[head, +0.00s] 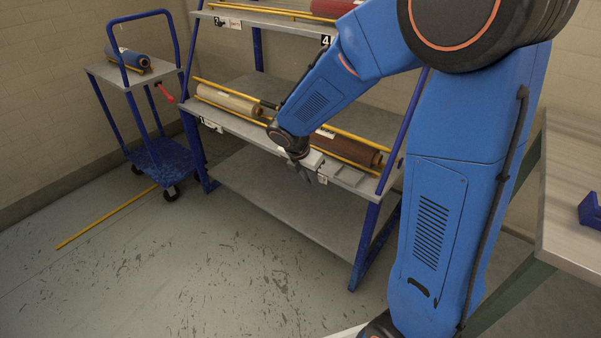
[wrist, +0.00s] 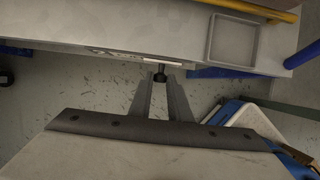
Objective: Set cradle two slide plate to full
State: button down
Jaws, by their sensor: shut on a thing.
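The rack (head: 228,119) carries cradles on two shelves. A tag that looks like "2" (head: 216,20) is on the upper shelf's left front edge, with a small pale plate (head: 233,24) beside it. My gripper (head: 307,174) is away from that tag, at the front edge of the lower shelf's right cradle. In the wrist view my gripper (wrist: 160,90) is shut on a small dark knob (wrist: 160,76) at the shelf edge. A pale strip with dark marks (wrist: 130,55) lies just behind the knob. The plate's setting cannot be read.
A brown roll (head: 345,148) lies on the right cradle and a cream roll (head: 228,99) on the left. A blue trolley (head: 160,152) with a blue roll stands left. A yellow rod (head: 105,217) lies on the floor. A table (head: 575,180) is at right. Floor before the rack is clear.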

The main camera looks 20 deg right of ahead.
jog(key=shift+s+d, duration=0.45)
jog(key=shift+s, duration=0.2)
jog(key=c, duration=1.7)
grip_release()
jog(key=shift+d, duration=0.1)
jog(key=shift+o, duration=0.2)
jog(key=v, duration=1.7)
jog(key=shift+r, duration=0.25)
jog(key=s+d+m+t+y, duration=0.1)
jog(key=s+d+m, duration=0.3)
jog(key=s+m, duration=0.8)
jog(key=s+d+m+t+y, duration=0.1)
jog(key=s+d+m, duration=0.4)
jog(key=s+m, duration=0.7)
jog(key=shift+f+m+y, duration=0.25)
jog(key=shift+m+y, duration=0.35)
jog(key=shift+y, duration=0.3)
